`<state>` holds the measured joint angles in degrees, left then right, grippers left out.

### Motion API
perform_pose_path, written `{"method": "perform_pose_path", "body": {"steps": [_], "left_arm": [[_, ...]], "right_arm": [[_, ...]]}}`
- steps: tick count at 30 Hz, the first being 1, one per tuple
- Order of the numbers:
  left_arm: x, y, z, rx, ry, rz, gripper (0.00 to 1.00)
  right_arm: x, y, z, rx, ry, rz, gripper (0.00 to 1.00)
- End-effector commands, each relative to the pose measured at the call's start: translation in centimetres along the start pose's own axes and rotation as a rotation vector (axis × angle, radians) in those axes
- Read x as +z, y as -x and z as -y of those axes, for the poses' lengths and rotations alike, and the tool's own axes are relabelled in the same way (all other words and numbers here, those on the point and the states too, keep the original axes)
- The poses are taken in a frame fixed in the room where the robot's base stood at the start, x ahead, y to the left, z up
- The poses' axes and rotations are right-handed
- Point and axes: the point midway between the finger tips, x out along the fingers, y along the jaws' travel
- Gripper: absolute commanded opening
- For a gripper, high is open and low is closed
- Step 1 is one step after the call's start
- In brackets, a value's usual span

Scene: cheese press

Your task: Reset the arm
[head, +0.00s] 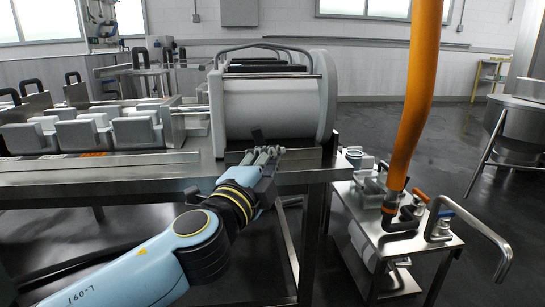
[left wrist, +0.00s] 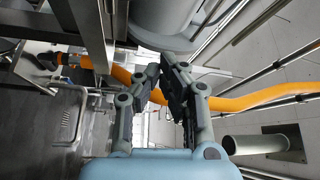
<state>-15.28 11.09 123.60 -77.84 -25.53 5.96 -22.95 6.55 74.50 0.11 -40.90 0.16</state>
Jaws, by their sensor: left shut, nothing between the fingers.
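My left arm comes in from the lower left in the head view. Its left gripper (head: 266,156) is at the front edge of the steel bench (head: 180,180), just below the large grey drum of the press (head: 268,105). I cannot tell from the pictures whether the fingertips touch the bench or drum. My right gripper is not in view.
A thick orange hose (head: 415,90) hangs at the right down to a steel cart (head: 385,225) with valves and a bent pipe handle. White cheese moulds (head: 85,130) stand in rows on the bench at left. A round steel vat (head: 520,125) stands far right. Dark floor lies open behind.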

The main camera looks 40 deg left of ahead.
Motion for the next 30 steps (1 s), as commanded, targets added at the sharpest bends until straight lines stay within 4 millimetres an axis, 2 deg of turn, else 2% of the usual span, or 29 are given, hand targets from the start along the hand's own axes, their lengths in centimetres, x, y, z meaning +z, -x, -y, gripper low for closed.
{"method": "perform_pose_path", "body": {"steps": [12,14,16,17,20,21,23,24,26,27,29,30], "left_arm": [[0.1,0.1,-0.1,0.003,-0.001,0.001,0.0],[0.3,0.5,-0.7,0.018,-0.003,0.006,0.0],[1.0,0.9,-2.8,0.062,-0.002,0.021,0.0],[1.5,1.2,-4.1,0.092,0.008,0.033,0.0],[3.8,3.0,-10.1,0.233,0.068,0.099,0.0],[5.0,4.1,-12.9,0.302,0.1,0.138,0.0],[6.9,6.2,-17.2,0.407,0.153,0.205,0.0],[8.1,7.8,-19.9,0.476,0.188,0.253,0.0],[9.9,10.7,-23.8,0.577,0.24,0.33,0.0],[11.0,12.8,-26.3,0.643,0.275,0.385,0.0],[12.6,16.2,-29.6,0.738,0.326,0.471,0.0],[13.6,18.6,-31.6,0.799,0.36,0.53,0.0]], "right_arm": [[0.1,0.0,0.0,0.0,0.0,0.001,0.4],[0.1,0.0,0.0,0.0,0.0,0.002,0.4],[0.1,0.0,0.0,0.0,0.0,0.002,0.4],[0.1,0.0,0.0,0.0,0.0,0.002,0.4],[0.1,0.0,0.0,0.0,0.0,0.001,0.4],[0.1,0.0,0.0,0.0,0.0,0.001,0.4],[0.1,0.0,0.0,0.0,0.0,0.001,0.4],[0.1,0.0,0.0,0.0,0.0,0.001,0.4],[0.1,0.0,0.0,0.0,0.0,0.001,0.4],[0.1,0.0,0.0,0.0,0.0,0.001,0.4],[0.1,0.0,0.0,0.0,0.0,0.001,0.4],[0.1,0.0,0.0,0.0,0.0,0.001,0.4]]}}
